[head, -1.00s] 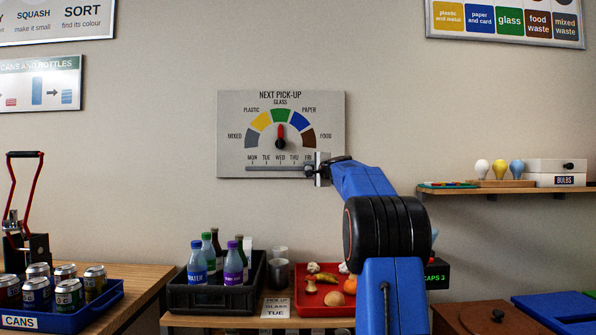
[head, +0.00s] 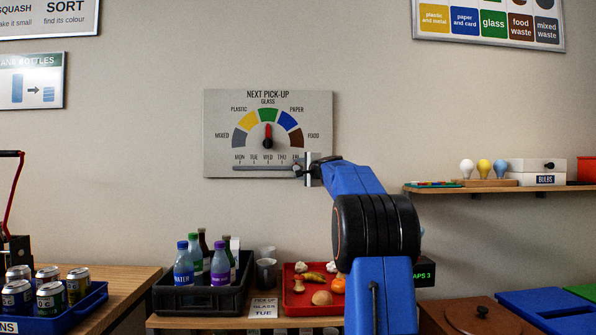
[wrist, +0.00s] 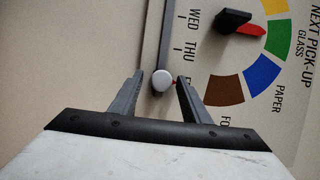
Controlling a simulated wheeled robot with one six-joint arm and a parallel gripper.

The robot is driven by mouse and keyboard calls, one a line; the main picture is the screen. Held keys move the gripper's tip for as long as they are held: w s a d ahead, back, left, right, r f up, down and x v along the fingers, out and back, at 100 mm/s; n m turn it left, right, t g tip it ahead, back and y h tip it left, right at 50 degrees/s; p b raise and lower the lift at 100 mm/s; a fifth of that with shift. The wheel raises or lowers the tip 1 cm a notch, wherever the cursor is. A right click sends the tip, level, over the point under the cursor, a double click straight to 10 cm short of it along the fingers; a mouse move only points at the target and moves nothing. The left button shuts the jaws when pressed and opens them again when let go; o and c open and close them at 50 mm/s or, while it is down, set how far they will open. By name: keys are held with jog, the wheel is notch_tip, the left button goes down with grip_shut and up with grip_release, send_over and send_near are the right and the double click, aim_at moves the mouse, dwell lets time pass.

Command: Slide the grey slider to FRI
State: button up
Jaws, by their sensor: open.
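The pick-up board (head: 222,150) hangs on the wall, with a dial and a row of days from MON to FRI above a slot. The FRI label is mostly hidden by a finger. My gripper (wrist: 156,76) is open, with one finger on each side of the knob and small gaps visible. In the head view my gripper (head: 304,170) is at the board's lower right and partly hides the knob.
The dial's red pointer (head: 268,131) points at GLASS. Below the board stand a black crate (head: 200,300) of bottles and a red tray (head: 293,310) of food scraps. A shelf (head: 450,189) with bulbs is at the right. The wall around the board is clear.

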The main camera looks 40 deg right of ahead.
jog(key=v, duration=1.6)
jog(key=shift+s, duration=0.35)
jog(key=shift+d, duration=0.1)
jog(key=s+a+f+n+g+y, duration=0.2)
jog(key=s+a+f+n, duration=0.2)
jog(key=a+f, duration=0.5)
jog(key=s+a+f+n+g+y, duration=0.25)
jog(key=s+a+f, duration=0.2)
jog(key=a, duration=0.95)
jog(key=s+a+f+n+g+y, duration=0.25)
jog(key=a+f+n, duration=0.35)
jog(key=a, duration=0.5)
jog(key=s+a+f+n+g+h, duration=0.1)
jog(key=s+a+f+n+g, duration=0.2)
jog(key=s+f, duration=1)
jog(key=s+a+f+n+g+h, duration=0.2)
jog(key=s+a+f+n, duration=0.2)
jog(key=s+f, duration=1)
jog(key=shift+s+a+n+g, duration=0.4)
jog(key=shift+s+n, duration=0.05)
jog(key=shift+s, duration=0.25)
